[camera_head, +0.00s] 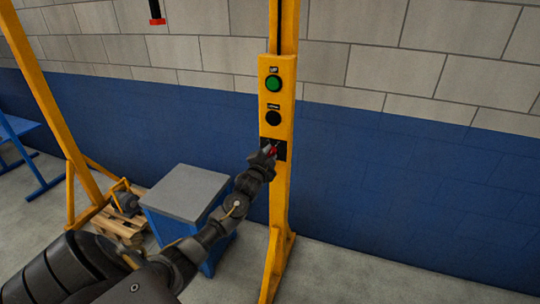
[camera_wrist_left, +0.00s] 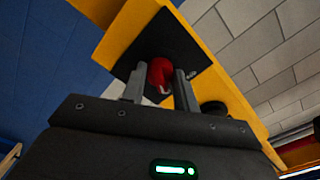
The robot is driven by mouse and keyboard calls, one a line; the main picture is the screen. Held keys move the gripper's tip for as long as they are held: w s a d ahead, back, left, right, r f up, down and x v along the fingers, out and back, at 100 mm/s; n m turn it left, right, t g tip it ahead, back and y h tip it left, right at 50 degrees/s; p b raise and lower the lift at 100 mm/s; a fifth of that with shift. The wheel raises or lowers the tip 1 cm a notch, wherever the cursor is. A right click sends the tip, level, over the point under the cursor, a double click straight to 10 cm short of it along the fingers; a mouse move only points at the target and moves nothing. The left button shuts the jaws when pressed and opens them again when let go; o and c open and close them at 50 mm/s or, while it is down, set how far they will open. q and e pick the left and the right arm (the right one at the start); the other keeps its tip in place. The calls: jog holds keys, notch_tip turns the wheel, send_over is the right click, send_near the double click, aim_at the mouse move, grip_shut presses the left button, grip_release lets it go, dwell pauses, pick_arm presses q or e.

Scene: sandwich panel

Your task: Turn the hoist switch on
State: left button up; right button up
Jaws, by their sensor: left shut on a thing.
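The hoist switch is a red knob (camera_head: 270,150) on a black square plate (camera_head: 281,151) low on the yellow panel (camera_head: 290,102) of a yellow post. In the left wrist view the red knob (camera_wrist_left: 160,76) stands out from the black plate (camera_wrist_left: 190,52). My left gripper (camera_head: 268,152) is at the knob, and in the left wrist view its two fingers (camera_wrist_left: 160,88) are shut on it, one on each side. The fingers hide part of the knob, and I cannot tell its exact angle. My right gripper is not in view.
Above the switch are a green button (camera_head: 273,83) and a black button (camera_head: 273,117). A blue cabinet with a grey top (camera_head: 187,192) stands left of the post. A wooden pallet (camera_head: 120,225) lies farther left. A red-ended hanging piece (camera_head: 157,20) is at the top.

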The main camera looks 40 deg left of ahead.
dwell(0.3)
pick_arm(q)
jog(key=o, duration=1)
jog(key=shift+s+d+f, duration=0.1)
jog(key=shift+s+d, duration=0.1)
jog(key=shift+s, duration=0.2)
jog(key=b+v, duration=0.3)
jog(key=v, duration=0.7)
